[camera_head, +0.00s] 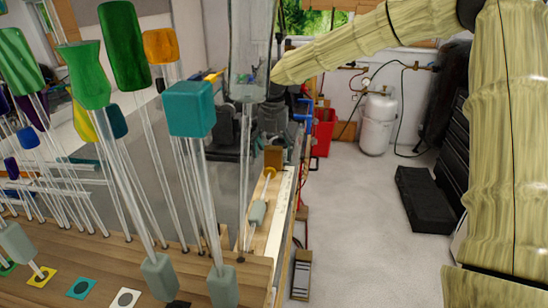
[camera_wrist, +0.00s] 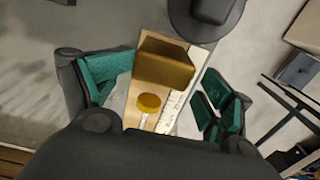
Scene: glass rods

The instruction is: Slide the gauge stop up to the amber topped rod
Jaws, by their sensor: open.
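The gauge stop, a brown block (camera_wrist: 163,62), sits across the pale gauge board (camera_wrist: 205,55) in the wrist view; it also shows in the head view (camera_head: 273,157). A rod with a round amber top (camera_wrist: 150,102) lies along the board, its top toward the block with a small gap between them. In the head view its amber top (camera_head: 269,171) and a grey piece (camera_head: 257,213) at its near end show. My gripper (camera_wrist: 163,80) is open, its teal-padded fingers on either side of the block; contact cannot be told. The gripper is not clear in the head view.
Several upright glass rods with coloured tops crowd the left of the head view, including a teal one (camera_head: 190,108) and an orange one (camera_head: 160,45). They stand on a wooden bench (camera_head: 60,245) beside the gauge.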

